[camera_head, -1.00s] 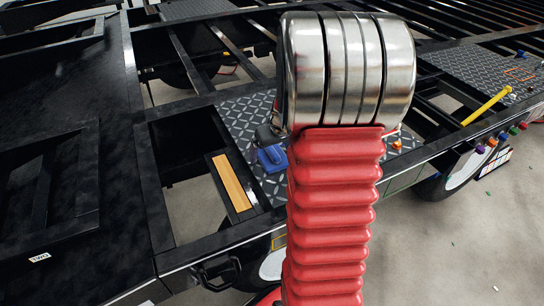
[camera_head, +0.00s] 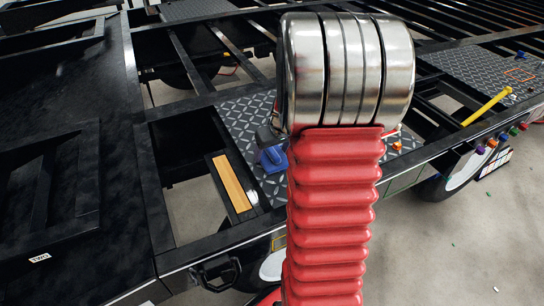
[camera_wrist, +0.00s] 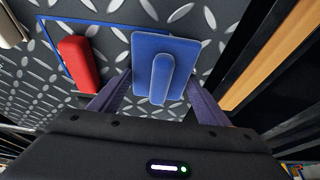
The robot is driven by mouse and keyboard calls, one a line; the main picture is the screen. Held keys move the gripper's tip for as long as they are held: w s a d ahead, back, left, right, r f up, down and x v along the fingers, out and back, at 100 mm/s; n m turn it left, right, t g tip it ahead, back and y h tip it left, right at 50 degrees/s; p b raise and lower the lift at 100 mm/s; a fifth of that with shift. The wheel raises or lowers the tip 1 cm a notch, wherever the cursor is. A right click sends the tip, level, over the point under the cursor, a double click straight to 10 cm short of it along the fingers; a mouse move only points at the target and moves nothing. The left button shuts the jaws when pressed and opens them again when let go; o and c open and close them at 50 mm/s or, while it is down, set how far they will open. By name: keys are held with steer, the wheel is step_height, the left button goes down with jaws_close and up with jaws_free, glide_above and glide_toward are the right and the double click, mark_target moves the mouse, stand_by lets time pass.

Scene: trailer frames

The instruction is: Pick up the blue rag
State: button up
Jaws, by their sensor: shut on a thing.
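The blue rag (camera_wrist: 182,55) shows in the wrist view as a flat blue piece with a raised ridge along its middle. My gripper (camera_wrist: 160,80) is shut on it, with one dark finger at each side. In the head view the rag (camera_head: 273,159) is at the patterned metal plate, just left of my arm. My gripper's dark body (camera_head: 267,135) shows only in part there, beside my arm. I cannot tell whether the rag touches the plate.
A red object (camera_wrist: 77,62) lies left of the rag on the patterned plate (camera_wrist: 110,48), near a blue outline. A yellow-orange bar (camera_head: 231,183) sits in the black frame (camera_head: 150,190). Open gaps lie between frame beams. A yellow rod (camera_head: 487,106) is at the right.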

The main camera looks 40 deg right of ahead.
mark_target(272, 151)
steer(key=shift+r, duration=0.1)
step_height(272, 151, up, 10)
stand_by(0.6)
steer(key=o, duration=0.5)
steer(key=c, duration=0.4)
steer(key=shift+o, duration=0.2)
steer(key=shift+a, duration=0.1)
